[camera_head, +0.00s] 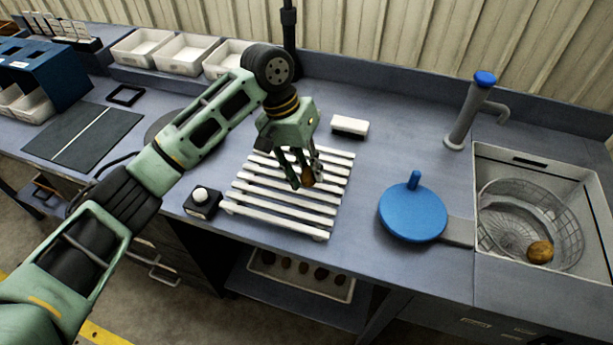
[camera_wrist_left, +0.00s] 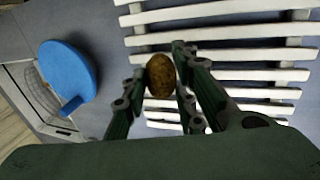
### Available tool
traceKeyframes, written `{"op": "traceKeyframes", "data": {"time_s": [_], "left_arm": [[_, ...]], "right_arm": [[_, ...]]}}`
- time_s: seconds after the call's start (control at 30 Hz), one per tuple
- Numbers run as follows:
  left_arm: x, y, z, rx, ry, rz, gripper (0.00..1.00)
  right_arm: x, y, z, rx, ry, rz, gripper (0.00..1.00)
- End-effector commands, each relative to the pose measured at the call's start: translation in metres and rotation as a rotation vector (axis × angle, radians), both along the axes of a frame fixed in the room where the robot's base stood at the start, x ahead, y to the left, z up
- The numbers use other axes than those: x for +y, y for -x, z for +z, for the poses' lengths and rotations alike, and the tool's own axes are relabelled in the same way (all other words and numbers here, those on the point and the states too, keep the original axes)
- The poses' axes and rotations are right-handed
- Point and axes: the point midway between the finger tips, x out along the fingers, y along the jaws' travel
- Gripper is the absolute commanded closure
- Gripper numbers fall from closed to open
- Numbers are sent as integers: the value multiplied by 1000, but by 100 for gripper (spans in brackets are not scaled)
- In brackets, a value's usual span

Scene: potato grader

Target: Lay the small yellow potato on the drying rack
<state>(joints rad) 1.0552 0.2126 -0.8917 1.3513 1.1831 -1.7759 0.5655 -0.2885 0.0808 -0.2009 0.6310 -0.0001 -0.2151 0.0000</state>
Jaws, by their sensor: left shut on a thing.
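My left gripper (camera_head: 308,180) is shut on a small brownish-yellow potato (camera_head: 307,176) over the drying rack. The potato also shows between the fingers in the left wrist view (camera_wrist_left: 160,76). The drying rack (camera_head: 277,211) is a set of white slats on the blue-grey counter, and it also shows in the left wrist view (camera_wrist_left: 225,34). The potato is over the right part of the slats; I cannot tell whether it touches them. My right gripper is not in view.
A blue round lid with a handle (camera_head: 412,213) lies right of the rack. The sink (camera_head: 490,262) at the right holds a wire basket with another potato (camera_head: 540,251). A white-topped black block (camera_head: 202,203) stands left of the rack, a white brush (camera_head: 349,126) behind it.

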Motion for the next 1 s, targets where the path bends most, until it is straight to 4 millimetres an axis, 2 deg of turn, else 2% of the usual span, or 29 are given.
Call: {"op": "traceKeyframes", "data": {"time_s": [0.1, 0.27, 0.43, 0.63, 0.67, 0.87, 1.0], "left_arm": [[1, 1, -17, 4, -3, 2, 98], [1, 0, -35, 2, -2, 1, 98], [1, 0, -38, 0, -1, 1, 98], [1, 0, -40, 1, -1, 2, 98], [1, 0, -40, 1, -1, 2, 72], [1, 0, -40, 1, -1, 2, 55], [1, 0, -40, 1, -1, 1, 55]], "right_arm": [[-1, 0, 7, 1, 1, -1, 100], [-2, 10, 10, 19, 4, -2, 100], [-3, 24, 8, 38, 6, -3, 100], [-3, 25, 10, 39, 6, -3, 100], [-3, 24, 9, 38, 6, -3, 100], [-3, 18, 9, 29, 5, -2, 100], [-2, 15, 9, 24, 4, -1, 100]]}}
